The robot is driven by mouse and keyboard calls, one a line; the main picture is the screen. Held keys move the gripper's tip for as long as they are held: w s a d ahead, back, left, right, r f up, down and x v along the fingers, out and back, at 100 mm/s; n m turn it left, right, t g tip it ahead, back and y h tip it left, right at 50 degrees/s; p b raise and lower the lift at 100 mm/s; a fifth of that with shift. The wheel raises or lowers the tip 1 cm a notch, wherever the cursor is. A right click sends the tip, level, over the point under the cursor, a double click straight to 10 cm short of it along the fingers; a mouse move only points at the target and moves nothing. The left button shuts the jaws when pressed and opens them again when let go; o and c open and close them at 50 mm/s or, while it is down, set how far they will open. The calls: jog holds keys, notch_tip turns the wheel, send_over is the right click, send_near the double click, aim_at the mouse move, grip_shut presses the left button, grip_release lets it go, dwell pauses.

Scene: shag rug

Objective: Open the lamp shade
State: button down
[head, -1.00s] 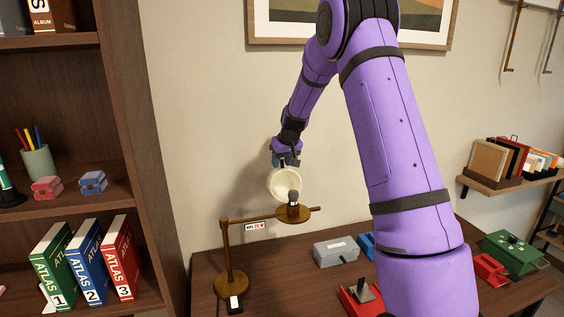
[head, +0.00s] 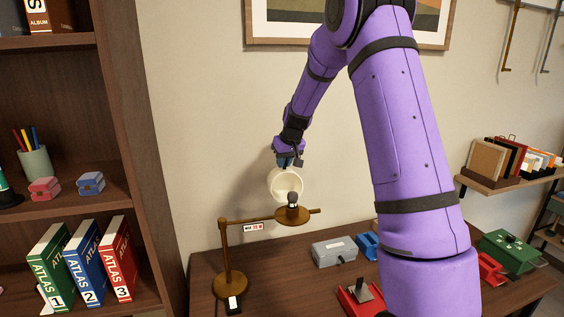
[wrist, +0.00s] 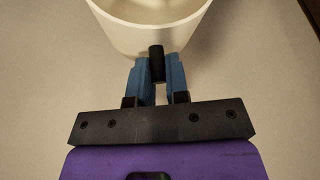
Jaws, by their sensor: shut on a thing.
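The lamp (head: 227,258) stands on the desk, with a brown base, post and horizontal arm. A dark bulb (head: 292,198) stands on the round holder at the arm's end. The cream lamp shade (head: 274,184) is tilted up behind the bulb, its open side facing the head camera. In the wrist view the shade (wrist: 150,38) is at the top, with a black knob (wrist: 156,64) on its near side. My gripper (wrist: 156,72) has its blue fingers on both sides of the knob, shut on it. In the head view my gripper (head: 285,163) is above the shade.
A grey box (head: 334,251), a blue item (head: 367,246) and a red item with a lever (head: 358,296) lie on the desk right of the lamp. A bookshelf with atlases (head: 85,262) stands at left. The wall is close behind the shade.

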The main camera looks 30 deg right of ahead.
jog(key=c, duration=1.1)
grip_release()
jog(key=shift+w+a, duration=0.1)
jog(key=shift+a, duration=0.35)
jog(key=shift+d, duration=0.15)
jog(key=shift+r, duration=0.15)
jog(key=shift+v, duration=5.3)
